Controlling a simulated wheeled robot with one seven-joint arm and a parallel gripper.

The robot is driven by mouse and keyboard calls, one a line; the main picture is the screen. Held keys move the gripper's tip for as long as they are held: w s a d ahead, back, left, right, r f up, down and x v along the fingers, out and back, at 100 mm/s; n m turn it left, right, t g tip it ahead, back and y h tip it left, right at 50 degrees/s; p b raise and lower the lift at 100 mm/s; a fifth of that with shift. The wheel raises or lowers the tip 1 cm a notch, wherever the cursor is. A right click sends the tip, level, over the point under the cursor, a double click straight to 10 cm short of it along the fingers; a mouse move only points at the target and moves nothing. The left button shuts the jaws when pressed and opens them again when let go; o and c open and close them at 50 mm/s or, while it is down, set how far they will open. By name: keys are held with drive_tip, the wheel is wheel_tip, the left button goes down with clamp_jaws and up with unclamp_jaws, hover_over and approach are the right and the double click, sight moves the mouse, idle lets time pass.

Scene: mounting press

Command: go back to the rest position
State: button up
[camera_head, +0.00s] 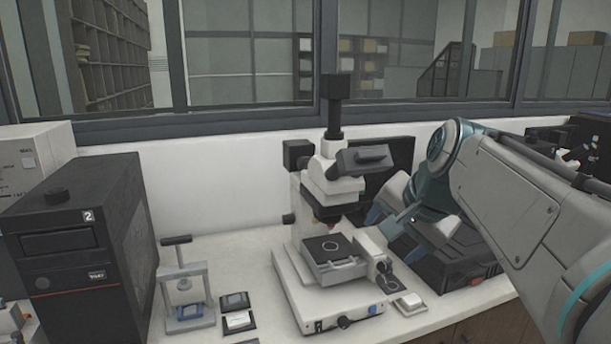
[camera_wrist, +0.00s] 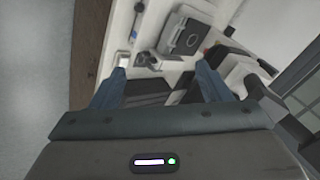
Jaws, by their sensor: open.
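My gripper (camera_head: 382,222) is in the right half of the head view, at the end of my grey and teal arm. It hangs just right of the microscope (camera_head: 327,190), in front of a dark screen. In the wrist view my gripper (camera_wrist: 160,76) shows two blue-grey fingers spread wide apart with nothing held between them. Below and beyond the fingers lies a dark box (camera_wrist: 152,88). A small hand press (camera_head: 185,285) with a T-shaped handle stands upright on the bench, far to the left of my gripper.
The microscope stage (camera_head: 333,250) stands close left of my gripper. A black case (camera_head: 450,262) lies beneath my arm. A large dark unit (camera_head: 80,250) stands at the left. Small pads (camera_head: 238,320) lie by the press. A window wall (camera_head: 250,110) closes off the back.

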drive_tip(key=s+f+n+g+h, duration=0.1)
drive_tip(key=s+f+n+g, duration=0.1)
drive_tip(key=s+f+n, duration=0.2)
drive_tip(key=s+f+n+g, duration=0.2)
drive_tip(key=s+f+n, duration=0.2)
drive_tip(key=s+f, duration=0.6)
wheel_tip(320, 180, down, 6)
drive_tip(key=shift+s+a+f+n+h, duration=0.2)
drive_tip(key=shift+s+n+h, duration=0.15)
drive_tip(key=shift+n+h, duration=0.05)
